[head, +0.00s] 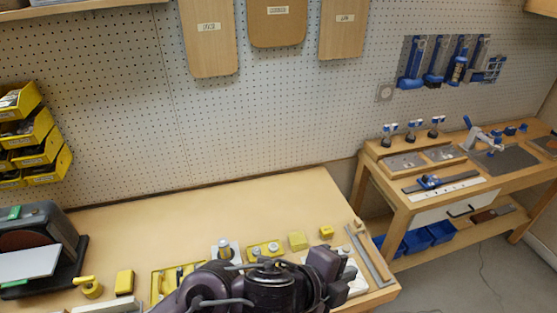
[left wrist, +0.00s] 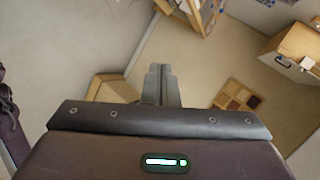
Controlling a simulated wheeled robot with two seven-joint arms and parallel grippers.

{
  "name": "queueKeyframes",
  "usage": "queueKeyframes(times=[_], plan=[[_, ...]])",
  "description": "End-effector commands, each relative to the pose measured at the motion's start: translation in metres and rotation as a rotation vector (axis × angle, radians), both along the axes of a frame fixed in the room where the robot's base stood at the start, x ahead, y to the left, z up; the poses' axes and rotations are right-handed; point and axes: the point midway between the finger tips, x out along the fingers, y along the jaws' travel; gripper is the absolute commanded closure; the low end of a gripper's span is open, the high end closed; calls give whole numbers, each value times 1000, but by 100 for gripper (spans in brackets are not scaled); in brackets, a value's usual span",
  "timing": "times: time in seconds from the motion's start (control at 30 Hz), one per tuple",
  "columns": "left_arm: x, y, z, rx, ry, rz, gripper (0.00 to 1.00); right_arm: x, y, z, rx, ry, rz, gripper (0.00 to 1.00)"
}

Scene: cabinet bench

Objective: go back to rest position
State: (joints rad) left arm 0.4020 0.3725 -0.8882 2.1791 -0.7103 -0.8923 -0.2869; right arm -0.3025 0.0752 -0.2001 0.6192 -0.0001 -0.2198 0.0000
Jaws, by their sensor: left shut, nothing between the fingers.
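My left gripper (left wrist: 160,72) shows in the left wrist view with its two grey fingers together, shut and holding nothing. Below the fingers there is open floor, and no object touches them. In the head view my dark purple left arm fills the bottom middle, in front of the near edge of the wooden bench (head: 200,215). The fingers cannot be made out clearly there. My right gripper is in neither view.
Along the bench front are a sander (head: 40,250), a yellow block (head: 124,282), a yellow tray (head: 160,280) and a metal rule (head: 368,255). The back of the bench is clear. A second workbench (head: 400,225) with blue bins (head: 418,240) stands at right.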

Motion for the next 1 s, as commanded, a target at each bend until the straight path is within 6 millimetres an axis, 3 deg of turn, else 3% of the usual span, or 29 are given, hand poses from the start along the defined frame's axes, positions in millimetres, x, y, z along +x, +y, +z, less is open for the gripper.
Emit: queueKeyframes(times=[0.1,0.23,0.4,0.5,0.83,1.0], plan=[[22,36,8,-153,183,324,100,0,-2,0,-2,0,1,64],[38,101,-8,-268,403,701,100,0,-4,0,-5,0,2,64],[25,190,-49,-340,661,1143,100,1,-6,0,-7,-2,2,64],[7,230,-70,-354,769,1337,100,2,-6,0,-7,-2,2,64],[-64,316,-113,-348,1004,1800,100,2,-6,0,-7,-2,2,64],[-52,314,-174,-329,1016,1806,100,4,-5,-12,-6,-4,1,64]])
